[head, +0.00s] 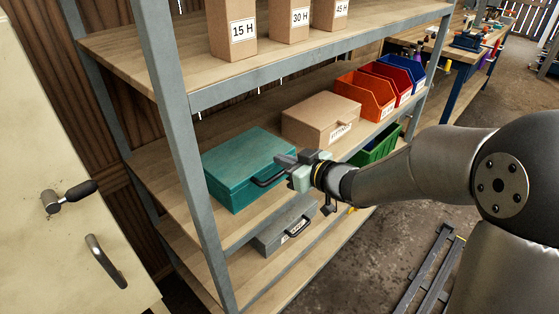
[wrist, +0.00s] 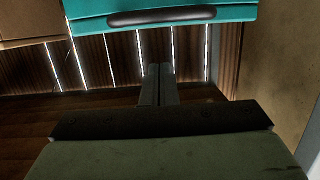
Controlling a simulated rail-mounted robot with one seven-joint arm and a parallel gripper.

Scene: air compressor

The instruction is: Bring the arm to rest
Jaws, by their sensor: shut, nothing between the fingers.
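My gripper (head: 282,160) is in front of the shelf rack, by the right front corner of the teal case (head: 237,158), close to its dark handle (head: 270,179). Its two fingers are together with nothing between them. In the wrist view the shut fingertips (wrist: 159,69) point toward the plank wall, and the teal case (wrist: 90,13) with its handle (wrist: 161,16) spans the top. A gap shows there between the fingertips and the handle. My arm reaches in from the right of the head view.
A tan case (head: 312,120) and orange (head: 362,96), red and blue bins share the shelf. A grey case (head: 284,230) and green bin (head: 377,146) sit lower. Labelled boxes (head: 233,30) stand above. A cream cabinet (head: 50,150) is left. A metal frame (head: 428,270) lies on the floor.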

